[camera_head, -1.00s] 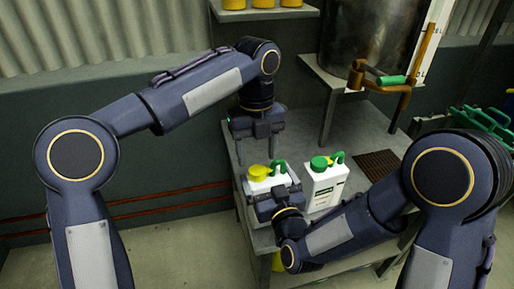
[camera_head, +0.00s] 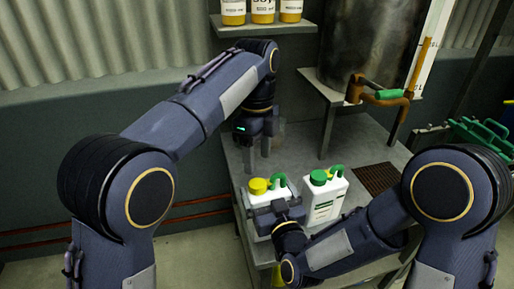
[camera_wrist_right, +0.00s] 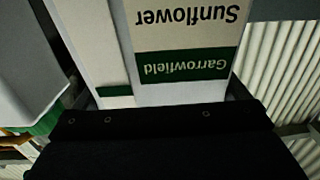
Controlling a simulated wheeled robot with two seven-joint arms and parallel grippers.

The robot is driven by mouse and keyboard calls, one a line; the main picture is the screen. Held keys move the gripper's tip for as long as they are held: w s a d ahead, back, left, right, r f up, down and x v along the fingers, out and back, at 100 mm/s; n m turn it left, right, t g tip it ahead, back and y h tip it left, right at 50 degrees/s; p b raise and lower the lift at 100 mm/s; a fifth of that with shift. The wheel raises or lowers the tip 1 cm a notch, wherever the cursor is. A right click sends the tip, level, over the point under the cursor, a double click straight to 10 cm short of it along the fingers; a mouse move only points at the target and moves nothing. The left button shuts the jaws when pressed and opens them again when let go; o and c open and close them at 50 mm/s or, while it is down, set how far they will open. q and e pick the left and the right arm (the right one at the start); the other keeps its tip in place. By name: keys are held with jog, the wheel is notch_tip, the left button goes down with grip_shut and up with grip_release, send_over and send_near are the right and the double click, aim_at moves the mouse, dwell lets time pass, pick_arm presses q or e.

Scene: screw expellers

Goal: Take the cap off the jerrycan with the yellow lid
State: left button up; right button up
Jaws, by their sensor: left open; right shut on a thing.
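The white jerrycan (camera_head: 268,197) with the yellow lid (camera_head: 259,186) and a green handle stands upright on the grey metal table. My right gripper (camera_head: 274,208) is shut on its body from the front, below the lid. In the right wrist view the can's white face (camera_wrist_right: 185,12) fills the space beyond the gripper, with an upside-down "Garrowfield Sunflower" label. The yellow lid is on the can. My left gripper (camera_head: 258,164) is open and empty, fingers pointing down, above and behind the lid and apart from it.
A second white jerrycan (camera_head: 325,203) with a green lid (camera_head: 319,177) stands close on the right. A steel tank (camera_head: 365,45) with a green-handled tap (camera_head: 388,94) stands behind. A shelf (camera_head: 265,29) with several yellow-bottomed containers is above. A dark grate (camera_head: 376,178) lies at right.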

aim_at(258, 182)
pick_arm(q)
jog(key=f, duration=0.6)
jog(key=shift+s+f, duration=0.3)
